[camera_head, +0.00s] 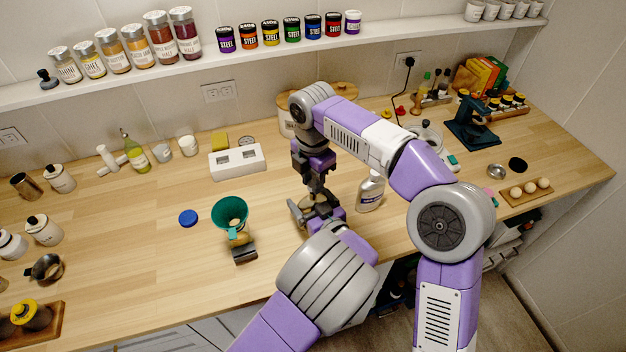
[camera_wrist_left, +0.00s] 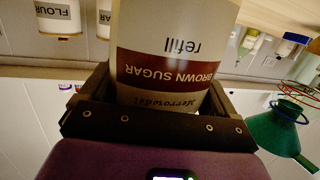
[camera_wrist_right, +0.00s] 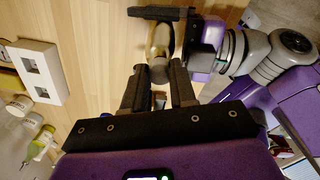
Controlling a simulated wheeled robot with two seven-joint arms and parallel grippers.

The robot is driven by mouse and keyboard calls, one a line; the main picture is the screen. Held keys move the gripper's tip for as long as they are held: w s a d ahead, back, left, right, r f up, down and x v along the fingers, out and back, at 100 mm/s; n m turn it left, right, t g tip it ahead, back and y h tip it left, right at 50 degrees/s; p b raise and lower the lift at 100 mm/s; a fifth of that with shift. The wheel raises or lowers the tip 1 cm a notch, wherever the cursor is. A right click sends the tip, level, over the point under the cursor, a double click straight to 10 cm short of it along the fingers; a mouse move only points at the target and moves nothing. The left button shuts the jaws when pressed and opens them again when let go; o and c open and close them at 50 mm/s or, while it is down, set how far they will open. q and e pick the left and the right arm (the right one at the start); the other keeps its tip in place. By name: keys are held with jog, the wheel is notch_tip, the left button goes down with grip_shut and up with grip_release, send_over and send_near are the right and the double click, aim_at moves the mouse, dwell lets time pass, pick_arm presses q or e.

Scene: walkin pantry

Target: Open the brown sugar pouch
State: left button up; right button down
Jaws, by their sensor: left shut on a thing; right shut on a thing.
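The brown sugar pouch (camera_wrist_left: 175,60) fills the top middle of the left wrist view, pale with a dark red "BROWN SUGAR" band and "refill" lettering. My left gripper (camera_head: 308,209) is shut on its body and holds it above the counter. In the right wrist view the pouch (camera_wrist_right: 160,42) shows edge-on as a narrow tan shape. Its round brownish cap (camera_wrist_right: 158,72) sits between my right fingertips. My right gripper (camera_head: 316,186) points down from above and is shut on that cap. In the head view my grippers mostly hide the pouch.
A green funnel (camera_head: 230,211) stands left of the grippers, with a blue lid (camera_head: 188,218) farther left. A spray bottle (camera_head: 370,190) stands close on the right. A white block with two openings (camera_head: 237,162) lies behind.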

jog(key=shift+r, duration=2)
pick_arm(q)
jog(key=o, duration=1.8)
jog(key=shift+s, duration=0.1)
